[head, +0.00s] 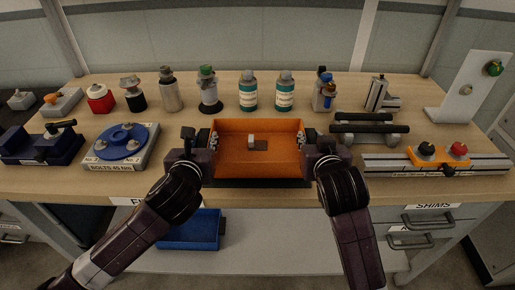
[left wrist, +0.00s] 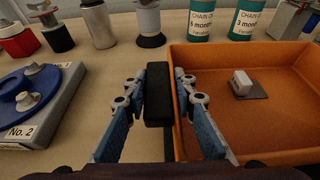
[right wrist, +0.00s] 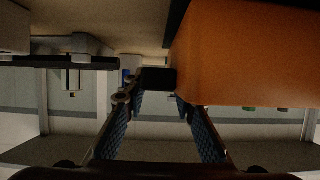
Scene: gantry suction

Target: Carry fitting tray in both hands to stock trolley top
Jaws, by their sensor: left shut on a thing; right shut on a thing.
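The fitting tray (head: 230,168) is an orange open tray at the front middle of the wooden bench, with a small pale block (head: 251,140) on a dark patch inside. My left gripper (head: 203,139) is shut on the tray's left handle, a dark bar seen in the left wrist view (left wrist: 158,95). My right gripper (head: 313,138) is at the tray's right side, shut on its dark handle, which shows in the right wrist view (right wrist: 157,80) beside the orange wall. I cannot tell whether the tray touches the bench. I cannot make out a stock trolley.
Behind the tray stand several bottles (head: 248,92). To the left is a blue disc fixture (head: 122,140). To the right are dark bars (head: 370,127) and a rail with an orange block (head: 428,156). A blue bin (head: 190,232) sits below the bench front.

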